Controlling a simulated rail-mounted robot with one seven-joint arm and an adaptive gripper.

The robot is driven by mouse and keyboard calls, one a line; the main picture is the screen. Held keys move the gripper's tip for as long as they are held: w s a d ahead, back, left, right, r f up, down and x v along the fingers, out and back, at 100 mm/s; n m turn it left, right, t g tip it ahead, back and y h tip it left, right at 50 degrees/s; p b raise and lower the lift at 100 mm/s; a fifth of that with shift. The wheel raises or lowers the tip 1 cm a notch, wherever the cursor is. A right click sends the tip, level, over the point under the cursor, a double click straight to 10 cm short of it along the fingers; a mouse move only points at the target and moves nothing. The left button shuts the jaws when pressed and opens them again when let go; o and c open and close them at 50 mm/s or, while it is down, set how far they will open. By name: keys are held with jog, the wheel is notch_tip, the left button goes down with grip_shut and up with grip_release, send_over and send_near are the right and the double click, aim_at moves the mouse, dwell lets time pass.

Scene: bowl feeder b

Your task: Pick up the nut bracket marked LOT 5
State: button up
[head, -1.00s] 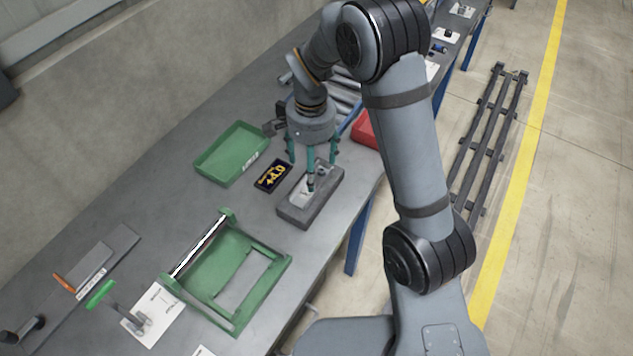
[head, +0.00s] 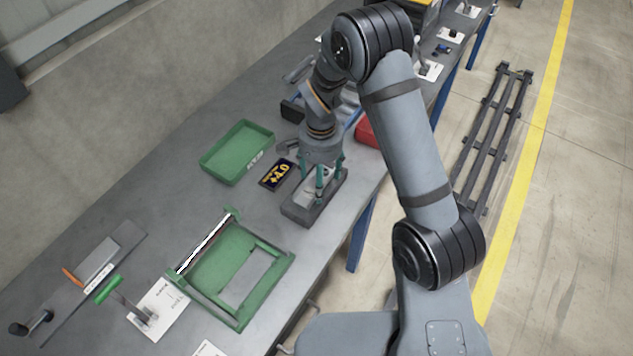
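My gripper (head: 322,190), with teal fingers, points down over a dark grey open box (head: 295,212) with a light inside, near the table's front edge. The fingers reach into or just above the box. A small part shows between or beside the fingers, but it is too small and covered to identify. I cannot see whether the fingers are apart or closed on it. No LOT 5 marking is readable, so I cannot tell which part is the nut bracket.
A green bin (head: 238,153) and a dark sign with yellow characters (head: 278,175) lie left of the box. A green frame (head: 236,270) with a metal rod stands in front. A red bin (head: 367,132) is behind. A white card (head: 160,308) with a metal part lies front left.

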jog(key=c, duration=1.2)
jog(key=shift+r, duration=0.1)
